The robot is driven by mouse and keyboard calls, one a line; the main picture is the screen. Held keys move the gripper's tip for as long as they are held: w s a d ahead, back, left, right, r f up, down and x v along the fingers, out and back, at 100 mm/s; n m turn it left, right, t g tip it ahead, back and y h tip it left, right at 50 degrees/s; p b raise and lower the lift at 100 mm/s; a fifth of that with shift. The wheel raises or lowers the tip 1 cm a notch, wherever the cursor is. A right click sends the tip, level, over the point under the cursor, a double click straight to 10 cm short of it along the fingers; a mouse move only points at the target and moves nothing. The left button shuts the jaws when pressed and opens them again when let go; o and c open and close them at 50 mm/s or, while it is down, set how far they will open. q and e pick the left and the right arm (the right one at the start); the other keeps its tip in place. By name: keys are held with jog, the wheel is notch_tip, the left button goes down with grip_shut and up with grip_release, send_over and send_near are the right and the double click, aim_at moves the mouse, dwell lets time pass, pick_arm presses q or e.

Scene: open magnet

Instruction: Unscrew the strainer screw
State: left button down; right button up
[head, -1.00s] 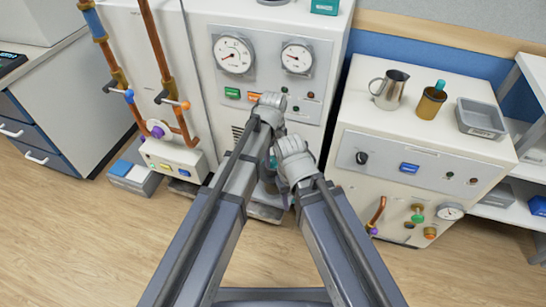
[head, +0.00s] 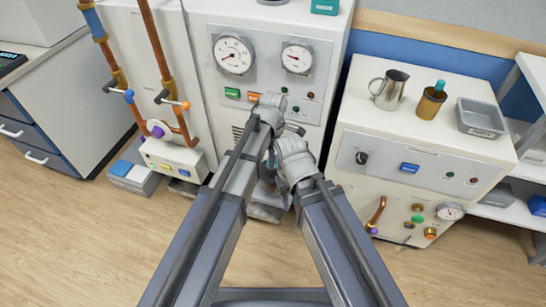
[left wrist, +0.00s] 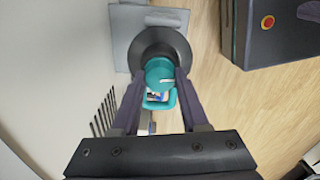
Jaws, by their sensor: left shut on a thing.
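In the left wrist view a round teal cap (left wrist: 160,71), which looks like the strainer screw, sits in front of a dark round collar (left wrist: 178,42). The two fingers of my left gripper (left wrist: 160,84) stand on either side of the cap and are shut on it. Another teal part with a small label shows just below the cap. In the head view my left wrist is in front of the white cabinet's lower part and hides most of the strainer. My right wrist is close beside it on the right, and its fingers are hidden.
The white cabinet (head: 200,20) carries two gauges (head: 233,56) and buttons. Copper pipes (head: 153,45) stand at left. A second cabinet (head: 345,140) at right bears a steel jug (head: 389,90), a brown cup (head: 431,101) and a grey tray (head: 482,118). Wooden floor is clear in front.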

pick_arm(q)
jog(key=shift+n, duration=0.3)
jog(key=shift+c, duration=2)
grip_release()
jog(key=shift+r, duration=0.1)
notch_tip(320, 180, up, 8)
jog(key=p, duration=0.8)
jog(key=shift+f, duration=0.2)
